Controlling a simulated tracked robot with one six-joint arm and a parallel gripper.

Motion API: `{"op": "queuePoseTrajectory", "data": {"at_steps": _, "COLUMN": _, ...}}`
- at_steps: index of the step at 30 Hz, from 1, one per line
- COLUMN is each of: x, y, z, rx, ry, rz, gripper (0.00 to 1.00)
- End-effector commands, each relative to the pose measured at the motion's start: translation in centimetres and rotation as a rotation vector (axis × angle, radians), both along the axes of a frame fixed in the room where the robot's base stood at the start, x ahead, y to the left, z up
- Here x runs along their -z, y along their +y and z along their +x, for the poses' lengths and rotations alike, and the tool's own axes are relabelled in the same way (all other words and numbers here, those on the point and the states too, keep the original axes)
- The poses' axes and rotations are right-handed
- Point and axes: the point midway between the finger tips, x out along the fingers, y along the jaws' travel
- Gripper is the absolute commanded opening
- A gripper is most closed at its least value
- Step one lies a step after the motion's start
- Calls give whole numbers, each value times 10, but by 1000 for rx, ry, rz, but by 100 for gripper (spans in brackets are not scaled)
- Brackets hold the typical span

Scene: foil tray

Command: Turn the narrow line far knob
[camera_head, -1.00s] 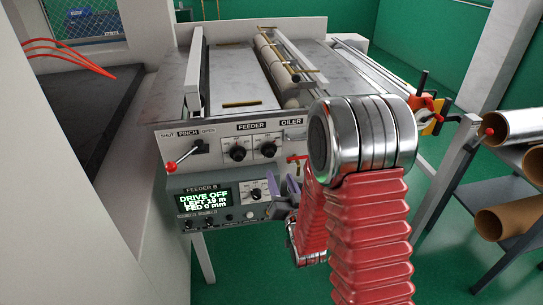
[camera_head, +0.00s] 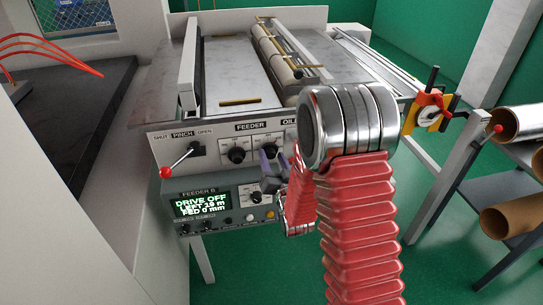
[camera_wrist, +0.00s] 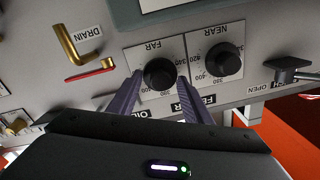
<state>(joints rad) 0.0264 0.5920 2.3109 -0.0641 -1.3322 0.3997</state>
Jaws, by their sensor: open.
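The far knob (camera_wrist: 160,74) is black and round, on a pale plate marked FAR with a number scale. In the wrist view it sits between the two purple fingers of my open gripper (camera_wrist: 159,84). One finger is on each side of it; I cannot tell if they touch it. The near knob (camera_wrist: 223,60) is to its right in that view. In the head view my gripper (camera_head: 274,160) is in front of the feeder panel (camera_head: 211,145) and covers most of the far knob. The near knob also shows in the head view (camera_head: 237,155).
A red-tipped pinch lever (camera_head: 180,160) sticks out at the panel's left. Below is the Feeder B control box (camera_head: 221,222), its screen reading DRIVE OFF. The wrist view shows a brass drain pipe (camera_wrist: 82,45) and a red handle (camera_wrist: 90,70) left of the far knob.

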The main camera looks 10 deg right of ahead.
Motion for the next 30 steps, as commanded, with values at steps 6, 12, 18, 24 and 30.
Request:
{"op": "queuePoseTrajectory", "data": {"at_steps": 6, "x": 0, "y": 0, "z": 1, "rx": 0, "ry": 0, "rz": 0, "gripper": 45}}
{"op": "queuePoseTrajectory", "data": {"at_steps": 12, "x": 0, "y": 0, "z": 1, "rx": 0, "ry": 0, "rz": 0, "gripper": 36}}
{"op": "queuePoseTrajectory", "data": {"at_steps": 18, "x": 0, "y": 0, "z": 1, "rx": 0, "ry": 0, "rz": 0, "gripper": 22}}
{"op": "queuePoseTrajectory", "data": {"at_steps": 24, "x": 0, "y": 0, "z": 1, "rx": 1, "ry": 0, "rz": 0, "gripper": 8}}
{"op": "queuePoseTrajectory", "data": {"at_steps": 30, "x": 0, "y": -1, "z": 1, "rx": 1, "ry": 0, "rz": -2, "gripper": 4}}
